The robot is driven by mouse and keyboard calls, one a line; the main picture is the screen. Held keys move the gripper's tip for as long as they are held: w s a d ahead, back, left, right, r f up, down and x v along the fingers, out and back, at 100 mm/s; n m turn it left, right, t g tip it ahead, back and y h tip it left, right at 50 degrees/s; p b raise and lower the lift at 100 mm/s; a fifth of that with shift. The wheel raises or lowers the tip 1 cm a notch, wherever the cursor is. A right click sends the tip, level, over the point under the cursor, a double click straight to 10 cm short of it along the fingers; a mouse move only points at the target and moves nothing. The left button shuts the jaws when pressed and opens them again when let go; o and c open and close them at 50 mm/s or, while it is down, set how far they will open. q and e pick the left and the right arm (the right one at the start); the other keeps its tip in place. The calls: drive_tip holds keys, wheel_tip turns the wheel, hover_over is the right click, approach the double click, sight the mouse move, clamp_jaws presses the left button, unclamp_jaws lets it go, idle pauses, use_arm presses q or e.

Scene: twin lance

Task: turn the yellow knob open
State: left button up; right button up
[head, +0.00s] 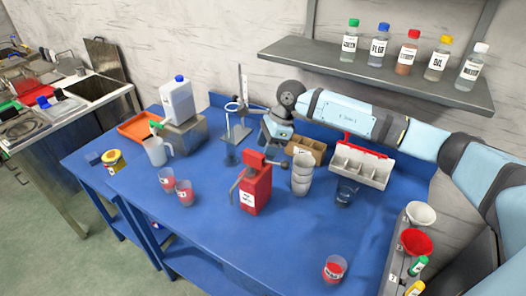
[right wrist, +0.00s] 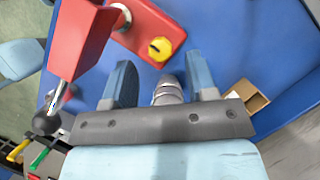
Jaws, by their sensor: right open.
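The yellow knob (right wrist: 160,48) shows in the right wrist view, on a red base part of the red device (right wrist: 143,22). A dark mark crosses its face. In the head view the red device (head: 256,190) stands on the blue table, and the knob is hidden there. My right gripper (right wrist: 160,75) is open. Its two fingers point toward the knob, which lies just beyond the fingertips and roughly centred between them. The knob appears apart from both fingers. In the head view the right gripper (head: 268,140) is behind the red device. My left gripper is not in view.
Stacked pale cups (head: 302,174) stand right of the red device, with a cardboard box (head: 304,149) behind them. A ring stand (head: 239,128) is close by on the left. A black ball (right wrist: 46,122) on a rod shows beside the fingers. The front middle of the table (head: 235,245) is clear.

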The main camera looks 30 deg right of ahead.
drive_tip(key=shift+x, duration=1.35)
drive_tip(key=c, duration=0.9)
drive_tip(key=shift+c, duration=0.2)
